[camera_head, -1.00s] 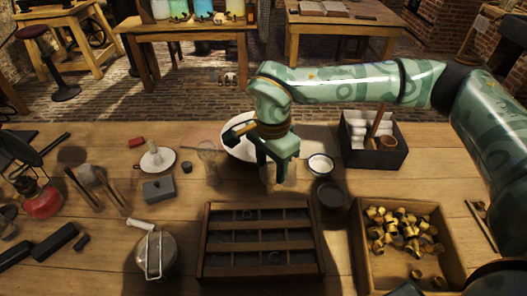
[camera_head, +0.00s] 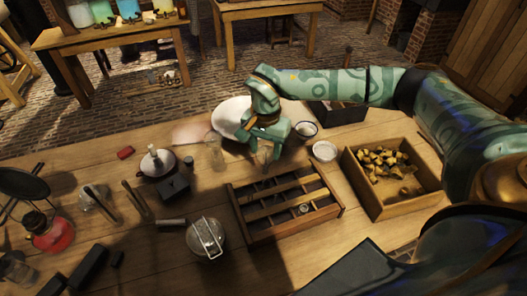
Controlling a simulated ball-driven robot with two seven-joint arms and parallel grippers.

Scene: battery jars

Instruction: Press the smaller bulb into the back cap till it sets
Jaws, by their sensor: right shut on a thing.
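My right gripper (camera_head: 264,158) points down just behind the slatted wooden rack (camera_head: 235,205). It is shut on a small, pale, see-through thing that looks like a glass bulb, mostly hidden by the fingers. Another clear glass piece (camera_head: 215,150) stands on the table left of the gripper. I cannot tell their sizes apart for certain. A dark round cap-like piece (camera_head: 304,209) sits in a front compartment of the rack. Whether another cap lies under the gripper, I cannot tell. My left gripper is out of view.
A wooden crate (camera_head: 385,212) of brass caps (camera_head: 385,160) stands right of the rack. A white dish (camera_head: 324,151) and an enamel bowl (camera_head: 306,129) are close right of the gripper.

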